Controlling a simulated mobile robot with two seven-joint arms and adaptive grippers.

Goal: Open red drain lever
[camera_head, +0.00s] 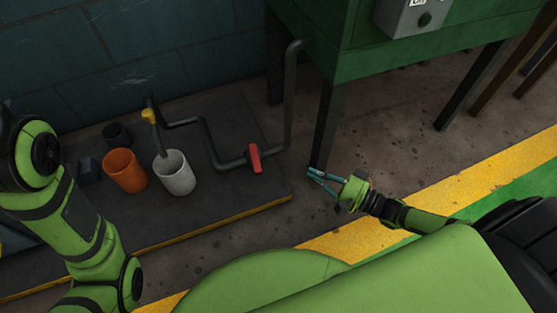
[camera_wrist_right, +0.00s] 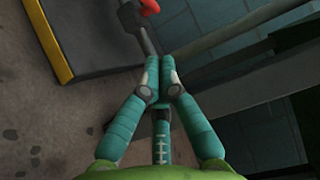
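In the right wrist view the red lever (camera_wrist_right: 149,6) shows at the top edge, partly cut off. My right gripper (camera_head: 313,175) is to the right of the lever, apart from it and outside the platform edge. Its teal fingertips (camera_wrist_right: 160,73) lie close together with nothing visible between them; how far apart they are is unclear. My left arm is at the left; its gripper is not in view.
A dark platform (camera_head: 235,200) with a yellow edge carries an orange cup (camera_head: 125,171), a white cup (camera_head: 175,174) and a yellow-topped post (camera_head: 149,115). A green machine (camera_head: 365,60) stands behind, its dark leg (camera_head: 326,130) close to my right gripper. Speckled floor lies between.

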